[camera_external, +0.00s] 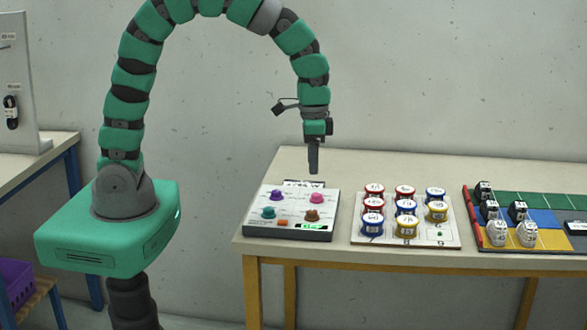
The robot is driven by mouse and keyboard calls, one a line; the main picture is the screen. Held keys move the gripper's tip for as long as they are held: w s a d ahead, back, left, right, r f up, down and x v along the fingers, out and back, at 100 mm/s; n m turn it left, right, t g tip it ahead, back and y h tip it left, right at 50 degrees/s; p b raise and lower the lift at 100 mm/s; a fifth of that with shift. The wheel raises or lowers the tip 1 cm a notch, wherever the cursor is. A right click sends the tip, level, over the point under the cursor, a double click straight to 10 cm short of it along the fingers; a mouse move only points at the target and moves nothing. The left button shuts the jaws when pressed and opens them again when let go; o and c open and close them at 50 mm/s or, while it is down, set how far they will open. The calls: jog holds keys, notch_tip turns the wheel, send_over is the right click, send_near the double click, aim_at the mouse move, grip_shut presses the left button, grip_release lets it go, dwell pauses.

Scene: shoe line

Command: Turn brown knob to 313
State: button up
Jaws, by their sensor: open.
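The brown knob (312,215) sits at the front right of a white-topped control panel (291,228) on the table. A purple knob (277,195), a pink knob (316,198) and a teal knob (268,212) share the panel. A small green-lit display (311,226) lies just in front of the brown knob; its digits are too small to read. My gripper (314,170) points straight down above the back right of the panel, apart from every knob. It holds nothing. The gap between its fingers is hard to see from this side.
An orange button (282,223) is on the panel's front. Right of the panel stands a white board (433,234) with several red, blue and yellow tins. Further right, a coloured tray (555,239) holds several shoes. Bare tabletop (370,165) lies behind them.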

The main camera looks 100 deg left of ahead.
aim_at(312, 212)
notch_tip(312, 212, down, 12)
jog(key=shift+f, duration=0.15)
dwell(0.3)
jog(key=c, duration=1)
